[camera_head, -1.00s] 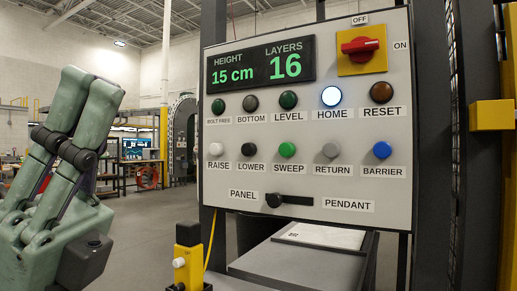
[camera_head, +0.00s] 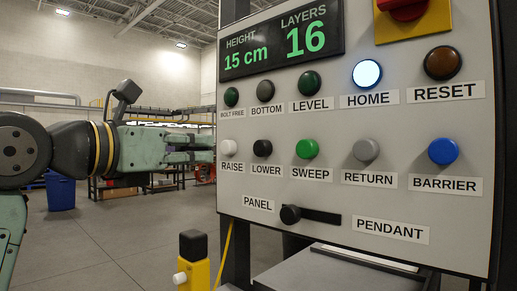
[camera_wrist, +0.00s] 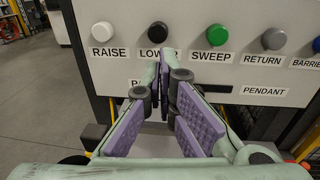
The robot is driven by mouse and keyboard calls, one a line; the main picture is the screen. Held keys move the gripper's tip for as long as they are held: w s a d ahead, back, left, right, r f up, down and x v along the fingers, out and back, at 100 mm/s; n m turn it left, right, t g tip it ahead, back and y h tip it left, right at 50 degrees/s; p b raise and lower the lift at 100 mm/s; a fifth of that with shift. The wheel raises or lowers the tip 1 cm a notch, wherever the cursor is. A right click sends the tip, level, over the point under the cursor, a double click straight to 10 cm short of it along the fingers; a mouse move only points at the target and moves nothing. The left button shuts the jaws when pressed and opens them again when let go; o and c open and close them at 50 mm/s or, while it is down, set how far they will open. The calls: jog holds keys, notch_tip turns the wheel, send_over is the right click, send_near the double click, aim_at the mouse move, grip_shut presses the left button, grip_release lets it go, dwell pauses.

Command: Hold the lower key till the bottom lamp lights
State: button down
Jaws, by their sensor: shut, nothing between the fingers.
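The lower key is a black round button above the label LOWER (camera_head: 263,148); it also shows in the wrist view (camera_wrist: 158,31). The bottom lamp (camera_head: 265,91), above the label BOTTOM, is dark. My gripper (camera_head: 212,149) is shut and empty, its fingers pointing right towards the panel's left edge. In the wrist view my gripper's fingertips (camera_wrist: 166,58) are just below the lower key and cover part of its label. The key itself is not covered, and I see no contact with it.
The grey panel (camera_head: 350,250) shows 15 cm and 16 layers. The HOME lamp (camera_head: 367,74) is lit. The white raise key (camera_head: 229,147) and green sweep key (camera_head: 307,148) flank the lower key. A yellow post (camera_head: 195,270) stands below left.

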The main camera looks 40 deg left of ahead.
aim_at(261, 149)
jog(key=w+p, duration=0.3)
jog(key=w, duration=1)
jog(key=shift+w+f, duration=0.1)
jog(key=shift+w, duration=0.4)
